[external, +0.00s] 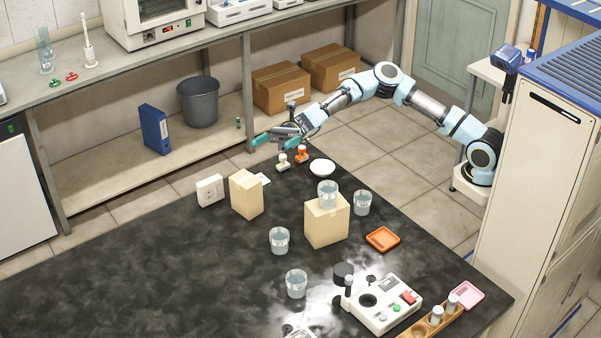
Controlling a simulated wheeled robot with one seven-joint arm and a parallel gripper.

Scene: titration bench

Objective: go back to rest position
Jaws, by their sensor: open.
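My gripper (277,138) is at the end of my outstretched arm, above the far edge of the black bench (130,265). Its teal fingers are spread and I see nothing between them. Below and just right of it, a white-topped stopper-like piece (283,161) and an orange one (301,154) stand on the bench, apart from the fingers. A white dish (322,167) lies to their right.
Two wooden blocks (246,195) (326,228) stand on the bench, the right one with a beaker (327,192) on top. More beakers (362,203) (279,240) (296,284) stand around it. An orange tray (383,239) and a white device (382,304) are nearer. The bench's left side is clear.

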